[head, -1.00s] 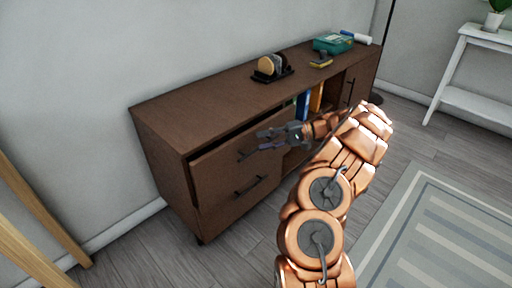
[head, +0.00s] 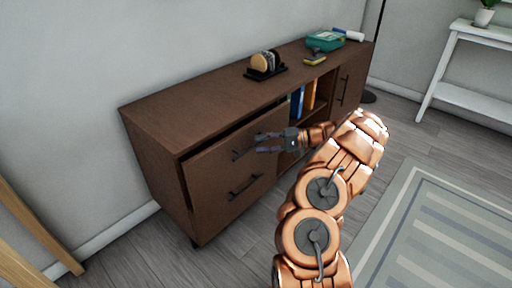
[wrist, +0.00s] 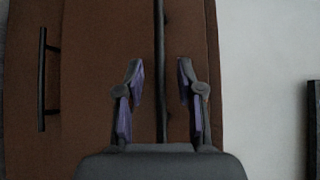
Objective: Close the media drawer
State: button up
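The brown media cabinet (head: 165,100) stands against the wall.
A disc holder (head: 265,66), a teal box (head: 325,41) and a yellow item (head: 315,59) sit on the cabinet top. Books (head: 300,98) stand in the open shelf. A white side table (head: 465,95) is at the right. A striped rug (head: 440,225) lies on the floor.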

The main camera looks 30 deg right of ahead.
jog(key=shift+x, duration=1.25)
grip_shut()
